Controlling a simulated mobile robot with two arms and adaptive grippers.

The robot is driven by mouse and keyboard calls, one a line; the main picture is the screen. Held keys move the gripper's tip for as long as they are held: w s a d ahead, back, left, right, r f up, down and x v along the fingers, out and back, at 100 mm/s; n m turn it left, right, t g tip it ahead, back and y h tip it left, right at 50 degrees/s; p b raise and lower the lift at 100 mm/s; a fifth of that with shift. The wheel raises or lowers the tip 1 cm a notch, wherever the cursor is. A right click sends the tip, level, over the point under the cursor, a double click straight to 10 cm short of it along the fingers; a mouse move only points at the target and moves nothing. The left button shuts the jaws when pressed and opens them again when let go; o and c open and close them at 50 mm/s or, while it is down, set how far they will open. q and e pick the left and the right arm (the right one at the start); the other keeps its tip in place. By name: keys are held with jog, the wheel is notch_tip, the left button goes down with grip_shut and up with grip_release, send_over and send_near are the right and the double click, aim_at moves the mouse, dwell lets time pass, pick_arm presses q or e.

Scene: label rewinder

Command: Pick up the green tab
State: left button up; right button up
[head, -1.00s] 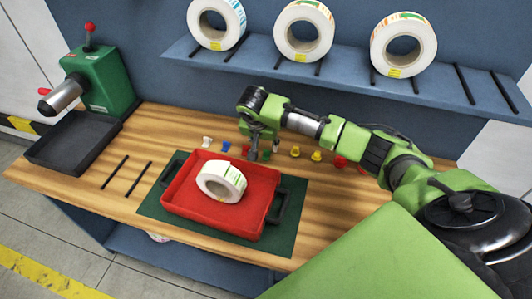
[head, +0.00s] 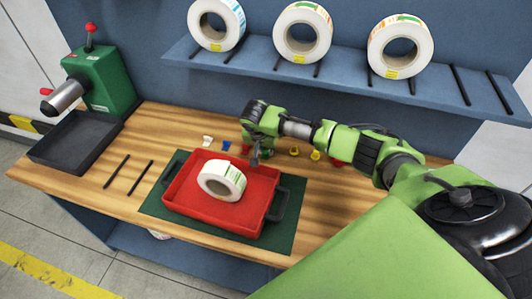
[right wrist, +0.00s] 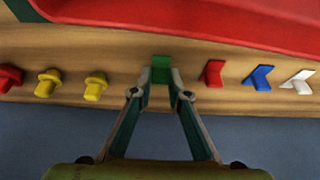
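The green tab (right wrist: 160,68) stands upright on the wooden bench, in line with other coloured tabs. In the right wrist view, my right gripper (right wrist: 161,76) has one fingertip on each side of it. The gaps are very narrow, and I cannot tell whether the fingers touch or grip it. In the head view, my right gripper (head: 255,160) reaches down behind the red tray and hides the green tab. My left gripper is not in view.
Beside the green tab are a red tab (right wrist: 213,73), a blue tab (right wrist: 260,77) and yellow pieces (right wrist: 95,85). A red tray (head: 185,205) holding a label roll (head: 212,187) sits close in front. A shelf (head: 350,77) with rolls is behind.

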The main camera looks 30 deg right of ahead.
aim_at(265, 155)
dwell(0.3)
jog(key=shift+r, duration=0.5)
notch_tip(265, 155, up, 2)
jog(key=shift+r+b, duration=0.15)
jog(key=shift+b, duration=0.15)
jog(key=s+a+r+b, duration=0.3)
jog(key=s+a+r, duration=0.2)
jog(key=s+r, duration=0.4)
jog(key=s, duration=0.4)
jog(key=shift+a+r, duration=0.15)
jog(key=shift+r, duration=0.2)
